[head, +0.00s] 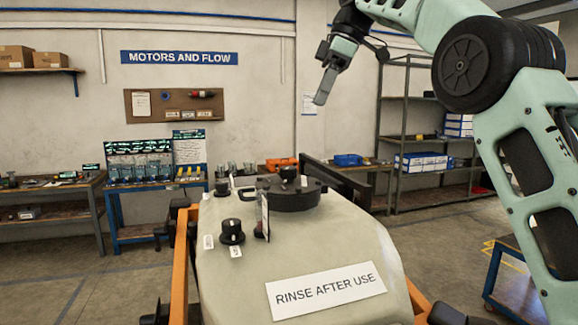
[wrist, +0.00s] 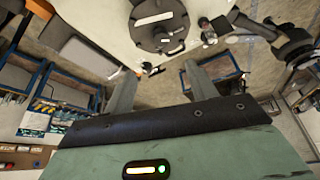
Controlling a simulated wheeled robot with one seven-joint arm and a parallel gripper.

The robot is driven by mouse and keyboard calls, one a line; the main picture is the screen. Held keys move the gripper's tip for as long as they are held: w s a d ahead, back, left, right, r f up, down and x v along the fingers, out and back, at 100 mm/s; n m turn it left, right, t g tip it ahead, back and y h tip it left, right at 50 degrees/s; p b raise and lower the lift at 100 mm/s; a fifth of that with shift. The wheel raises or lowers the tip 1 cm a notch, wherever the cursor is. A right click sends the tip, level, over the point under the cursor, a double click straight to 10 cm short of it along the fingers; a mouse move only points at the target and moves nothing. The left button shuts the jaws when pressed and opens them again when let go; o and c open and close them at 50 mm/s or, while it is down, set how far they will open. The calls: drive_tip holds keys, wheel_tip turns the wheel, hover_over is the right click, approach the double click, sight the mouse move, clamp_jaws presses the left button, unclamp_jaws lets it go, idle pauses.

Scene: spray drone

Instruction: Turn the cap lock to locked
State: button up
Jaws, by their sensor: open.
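A pale spray tank (head: 330,255) fills the lower middle of the head view. On its top sits a round black cap (head: 288,195) with a small dark knob at its centre. The cap also shows in the wrist view (wrist: 150,38), at the top edge. A black knob (head: 232,232) stands nearer on the tank, with a small label (head: 236,251) in front and another (head: 208,242) at its left. I cannot tell which part is the cap lock or read its setting. My gripper (head: 322,92) is open, empty and high above the tank; its fingers also show in the wrist view (wrist: 160,82).
Another black knob (head: 222,187) stands behind on the tank. A thin upright plate (head: 265,214) rises beside the nearer knob. Orange frame rails (head: 182,265) and dark arms flank the tank. A blue cart (head: 518,285) stands right. The air above the tank is clear.

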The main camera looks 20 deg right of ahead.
sight(290, 168)
drive_tip(key=x, duration=1.7)
drive_tip(key=shift+s+f+p, duration=0.1)
drive_tip(key=shift+p, duration=0.25)
drive_tip(key=c, duration=1)
